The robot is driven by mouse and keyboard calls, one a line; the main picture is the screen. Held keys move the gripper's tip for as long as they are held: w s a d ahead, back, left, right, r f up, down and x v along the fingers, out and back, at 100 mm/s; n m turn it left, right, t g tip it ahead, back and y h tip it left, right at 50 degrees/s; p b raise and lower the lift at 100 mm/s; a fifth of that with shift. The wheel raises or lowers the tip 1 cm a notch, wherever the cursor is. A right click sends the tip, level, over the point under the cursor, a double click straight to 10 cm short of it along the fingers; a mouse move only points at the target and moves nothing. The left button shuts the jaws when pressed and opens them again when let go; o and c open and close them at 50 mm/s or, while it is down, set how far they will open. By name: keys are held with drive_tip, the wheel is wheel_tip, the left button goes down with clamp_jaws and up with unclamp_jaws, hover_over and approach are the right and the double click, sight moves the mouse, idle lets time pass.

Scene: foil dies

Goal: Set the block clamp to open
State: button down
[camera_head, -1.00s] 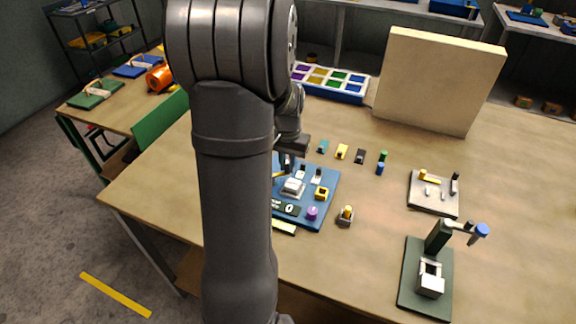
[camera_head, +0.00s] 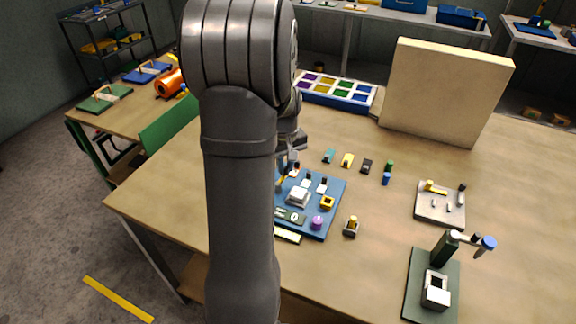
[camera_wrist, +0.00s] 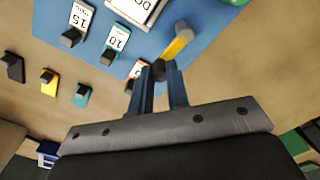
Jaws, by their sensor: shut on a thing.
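The block clamp on the blue board (camera_head: 333,198) has a yellow lever arm (camera_wrist: 177,43) with a grey cap (camera_wrist: 183,27) at one end and a dark knob (camera_wrist: 158,70) at the other. In the head view the yellow arm (camera_head: 281,181) shows only as a sliver at the board's left, partly behind my arm. My gripper (camera_wrist: 159,76) is shut on the dark knob, one blue fingertip on each side. A white block (camera_head: 298,197) sits on the board; in the wrist view it is cut by the top edge.
Several small coloured pieces, including a yellow one (camera_head: 347,160), stand beyond the board. A tall beige panel (camera_head: 446,92) stands behind.

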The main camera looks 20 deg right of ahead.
drive_tip(key=shift+w+a+n, duration=0.15)
drive_tip(key=shift+n, duration=0.35)
drive_tip(key=c, duration=1.4)
unclamp_jaws()
wheel_tip(320, 180, up, 18)
drive_tip(key=shift+f, duration=0.25)
wheel_tip(320, 180, down, 18)
drive_tip(key=shift+r, duration=0.25)
